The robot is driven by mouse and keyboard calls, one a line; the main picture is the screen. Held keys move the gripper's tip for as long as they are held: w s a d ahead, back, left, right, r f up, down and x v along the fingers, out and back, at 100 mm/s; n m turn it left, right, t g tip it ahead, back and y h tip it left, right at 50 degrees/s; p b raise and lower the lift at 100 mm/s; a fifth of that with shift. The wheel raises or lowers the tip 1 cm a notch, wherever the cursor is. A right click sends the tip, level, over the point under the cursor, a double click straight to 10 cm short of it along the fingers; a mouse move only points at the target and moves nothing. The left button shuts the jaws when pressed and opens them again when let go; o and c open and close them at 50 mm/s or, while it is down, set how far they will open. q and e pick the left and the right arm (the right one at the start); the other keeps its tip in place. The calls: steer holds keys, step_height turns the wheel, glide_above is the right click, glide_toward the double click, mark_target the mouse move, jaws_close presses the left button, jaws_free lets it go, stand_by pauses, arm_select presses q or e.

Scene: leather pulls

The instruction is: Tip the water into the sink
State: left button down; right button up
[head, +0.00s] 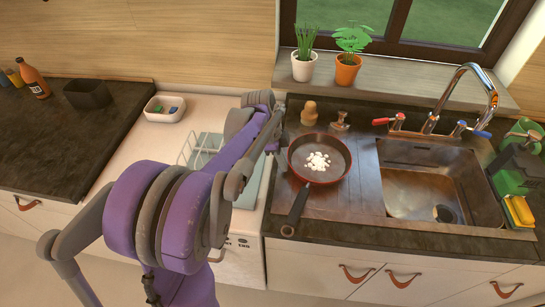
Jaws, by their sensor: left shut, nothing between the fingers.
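A dark frying pan (332,173) with a reddish rim sits on the counter left of the sink, its handle pointing towards the front. Small white pieces (318,161) lie in its middle; I cannot clearly make out water in it. The steel sink (400,190) is set into the counter to the right, with a dark round drain part near its front right. My right gripper is not in view.
A chrome tap (490,85) with red and blue handles stands behind the sink. Two potted plants (347,72) stand on the sill. A wooden shaker (309,113) stands behind the pan. Green containers (515,175) crowd the sink's right side. A wire rack (200,150) is partly behind my arm.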

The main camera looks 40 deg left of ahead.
mark_target(336, 169)
arm_select(q)
steer(key=shift+w+d, duration=0.1)
steer(key=shift+d, duration=0.15)
steer(key=w+d, duration=0.2)
steer(key=d, duration=0.2)
steer(key=w+d, duration=0.3)
steer(key=d, duration=0.2)
steer(key=w+d, duration=0.3)
steer(key=d, duration=0.1)
steer(key=shift+w+d, duration=0.1)
steer(key=shift+d, duration=0.05)
